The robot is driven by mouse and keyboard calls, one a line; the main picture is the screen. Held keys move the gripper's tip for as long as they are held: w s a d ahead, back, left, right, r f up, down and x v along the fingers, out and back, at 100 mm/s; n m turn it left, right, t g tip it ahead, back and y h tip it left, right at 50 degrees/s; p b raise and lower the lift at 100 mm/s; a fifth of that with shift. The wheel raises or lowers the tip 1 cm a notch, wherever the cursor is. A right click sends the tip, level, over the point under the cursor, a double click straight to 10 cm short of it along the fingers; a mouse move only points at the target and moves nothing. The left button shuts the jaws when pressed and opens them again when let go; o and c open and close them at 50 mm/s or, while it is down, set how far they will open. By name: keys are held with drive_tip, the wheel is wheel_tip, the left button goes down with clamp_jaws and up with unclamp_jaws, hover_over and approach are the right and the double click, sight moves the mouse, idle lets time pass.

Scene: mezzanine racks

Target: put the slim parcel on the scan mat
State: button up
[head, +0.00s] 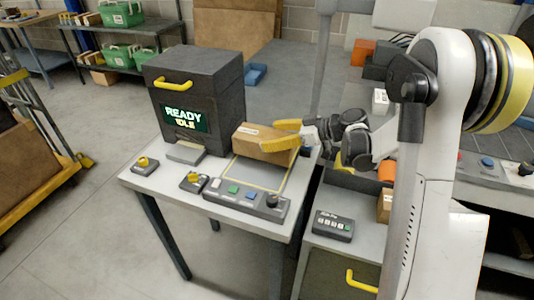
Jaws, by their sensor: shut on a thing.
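A brown cardboard parcel (258,143), which looks like the slim parcel, is at the back of the small grey table. My gripper (278,136) has yellow fingers, reaches in from the right and is shut on the parcel's right part. The scan mat (258,175) is a grey area with a yellow outline on the tabletop. The parcel is over the mat's back part and hides its far edge. I cannot tell whether the parcel touches the mat or hangs just above it.
A dark box with a yellow handle and a "READY IDLE" screen (186,116) stands left of the parcel. A button panel (246,198) lines the mat's front. Small switch boxes (194,182) sit front left. A dark keypad (333,225) lies on the cabinet at right.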

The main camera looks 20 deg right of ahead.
drive_tip(key=shift+w+a+f, duration=0.2)
drive_tip(key=shift+a+f, duration=0.2)
drive_tip(key=shift+a, duration=0.25)
drive_tip(key=shift+f+b, duration=1.2)
drive_tip(key=shift+f, duration=0.75)
